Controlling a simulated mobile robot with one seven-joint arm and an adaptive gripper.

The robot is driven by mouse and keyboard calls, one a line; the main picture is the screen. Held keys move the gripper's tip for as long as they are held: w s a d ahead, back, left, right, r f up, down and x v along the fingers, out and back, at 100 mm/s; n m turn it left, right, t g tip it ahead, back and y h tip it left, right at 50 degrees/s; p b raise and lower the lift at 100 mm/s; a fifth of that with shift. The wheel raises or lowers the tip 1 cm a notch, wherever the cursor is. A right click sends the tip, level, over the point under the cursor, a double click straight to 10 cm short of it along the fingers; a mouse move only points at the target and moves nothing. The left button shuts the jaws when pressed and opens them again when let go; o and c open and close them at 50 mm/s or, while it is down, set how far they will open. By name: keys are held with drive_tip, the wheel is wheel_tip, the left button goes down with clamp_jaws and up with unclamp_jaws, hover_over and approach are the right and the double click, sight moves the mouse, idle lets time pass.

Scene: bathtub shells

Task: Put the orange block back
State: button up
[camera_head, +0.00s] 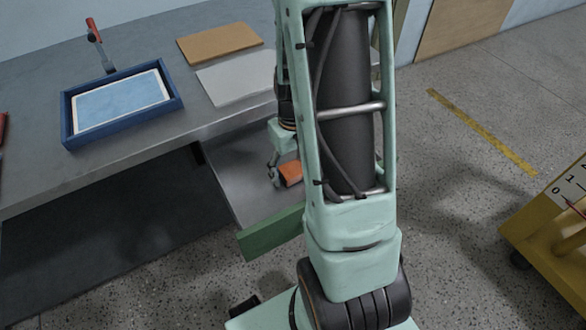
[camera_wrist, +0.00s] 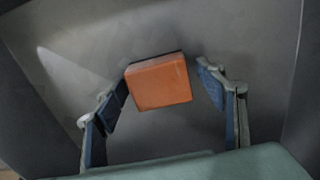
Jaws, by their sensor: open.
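The orange block (camera_wrist: 160,82) lies on a grey metal surface in the wrist view. My gripper (camera_wrist: 166,92) is open, with one blue-padded finger on each side of the block. The left finger's tip is close to the block's left edge; a gap shows on the right side. I cannot tell whether either finger touches it. In the head view the orange block (camera_head: 290,173) is on a grey shelf below the worktop, by my gripper (camera_head: 283,166), and my arm hides part of that area.
The grey worktop (camera_head: 225,125) stands above the lower shelf (camera_head: 250,205). A green panel (camera_head: 270,234) edges the shelf's front. On the worktop are a blue-framed tray (camera_head: 75,127), a brown board (camera_head: 220,42) and a light sheet (camera_head: 235,78). A yellow cart (camera_head: 545,240) stands at right.

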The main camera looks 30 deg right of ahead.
sight(293, 168)
wheel_tip(293, 168, up, 12)
drive_tip(key=p, duration=0.3)
drive_tip(key=shift+r, duration=0.15)
idle(0.4)
